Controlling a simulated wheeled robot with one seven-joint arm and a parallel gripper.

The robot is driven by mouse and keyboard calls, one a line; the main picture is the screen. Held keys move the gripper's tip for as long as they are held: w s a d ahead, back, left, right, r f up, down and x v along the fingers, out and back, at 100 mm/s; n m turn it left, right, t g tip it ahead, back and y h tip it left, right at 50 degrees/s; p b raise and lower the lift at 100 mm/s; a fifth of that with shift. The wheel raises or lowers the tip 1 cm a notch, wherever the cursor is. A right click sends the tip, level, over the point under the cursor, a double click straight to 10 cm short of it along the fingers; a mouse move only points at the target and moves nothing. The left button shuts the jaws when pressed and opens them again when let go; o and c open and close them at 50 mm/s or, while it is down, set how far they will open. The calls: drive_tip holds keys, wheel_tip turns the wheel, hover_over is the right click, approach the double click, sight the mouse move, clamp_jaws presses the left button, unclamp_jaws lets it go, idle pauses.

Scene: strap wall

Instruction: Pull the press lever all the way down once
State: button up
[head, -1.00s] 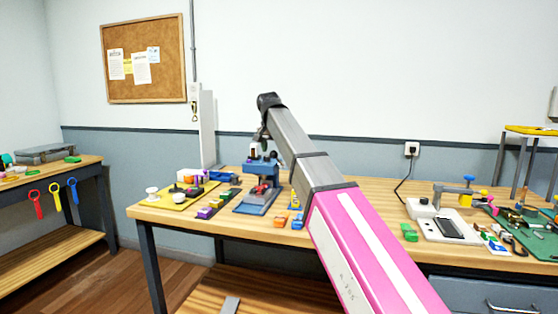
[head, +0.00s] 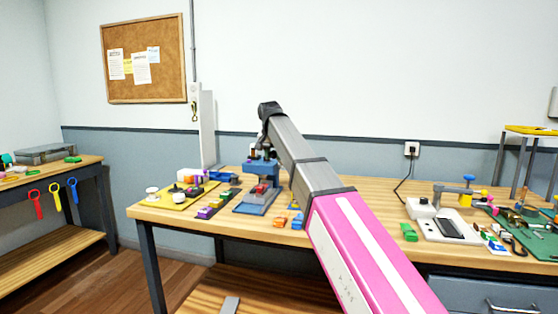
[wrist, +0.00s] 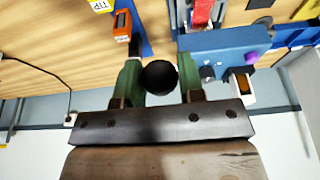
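The press is blue, with a blue base (head: 256,203) on the workbench, and a red part stands on it. In the wrist view its blue body (wrist: 222,45) is at the upper right, with a red part (wrist: 202,14) above. A round black knob (wrist: 159,77), apparently the end of the press lever, sits between the green fingers of my gripper (wrist: 161,78). The fingers appear closed against both sides of it. In the head view my gripper is small and dark just above the press; the lever is mostly hidden there.
An orange piece (wrist: 122,25) shows near my left finger. A wall is behind.

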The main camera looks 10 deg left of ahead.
drive_tip(key=f, duration=0.1)
drive_tip(key=s+f, duration=0.1)
drive_tip(key=f, duration=0.1)
drive_tip(key=shift+s+a+f, duration=0.1)
drive_tip(key=shift+s, duration=0.15)
idle(0.4)
drive_tip(key=shift+f, duration=0.15)
drive_tip(key=f, duration=0.3)
drive_tip(key=shift+s+f, duration=0.15)
drive_tip(key=shift+s, duration=0.2)
idle(0.3)
